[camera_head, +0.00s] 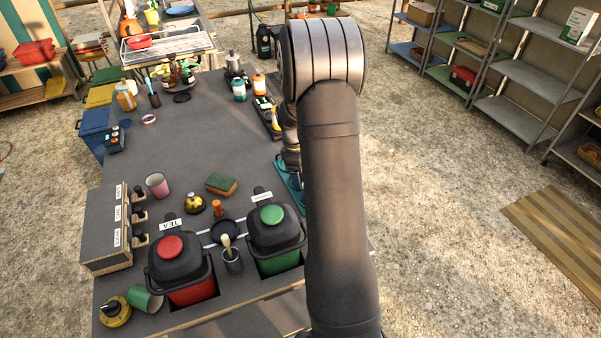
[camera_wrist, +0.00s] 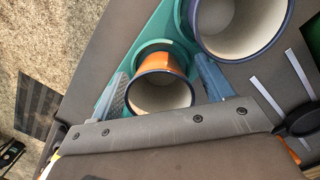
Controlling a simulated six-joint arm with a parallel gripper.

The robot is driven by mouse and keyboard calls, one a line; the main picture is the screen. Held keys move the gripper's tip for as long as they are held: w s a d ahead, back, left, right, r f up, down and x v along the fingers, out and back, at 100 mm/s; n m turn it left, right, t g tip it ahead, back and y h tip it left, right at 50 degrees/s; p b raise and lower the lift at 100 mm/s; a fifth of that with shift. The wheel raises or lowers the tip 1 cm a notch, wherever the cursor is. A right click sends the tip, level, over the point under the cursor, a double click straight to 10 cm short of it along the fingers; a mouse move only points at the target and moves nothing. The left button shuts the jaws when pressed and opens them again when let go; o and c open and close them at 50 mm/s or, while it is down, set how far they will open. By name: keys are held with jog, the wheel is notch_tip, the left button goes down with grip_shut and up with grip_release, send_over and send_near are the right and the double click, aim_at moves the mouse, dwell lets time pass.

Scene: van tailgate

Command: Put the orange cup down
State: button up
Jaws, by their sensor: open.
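The orange cup (camera_wrist: 158,64) shows in the wrist view, its dark rim and pale inside facing the camera. It sits at a teal tray (camera_wrist: 113,86), with a round teal rim behind it. My gripper (camera_wrist: 164,88) is open, with one finger on each side of the cup. I cannot tell whether either finger touches it. In the head view my arm hides the cup and the fingers. Part of the teal tray (camera_head: 287,180) shows left of the arm.
A larger blue-rimmed cup (camera_wrist: 236,48) stands close beside the orange cup. The counter's upper middle (camera_head: 200,125) is clear.

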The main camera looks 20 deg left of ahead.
notch_tip(320, 180, up, 12)
jog(key=a, duration=0.1)
jog(key=shift+a, duration=0.25)
jog(key=shift+s, duration=0.1)
jog(key=f, duration=0.4)
jog(key=d+f, duration=0.1)
jog(key=f, duration=0.7)
jog(key=shift+d+f, duration=0.15)
jog(key=shift+d, duration=0.15)
notch_tip(320, 180, up, 3)
jog(key=shift+f, duration=0.1)
jog(key=shift+r, duration=0.7)
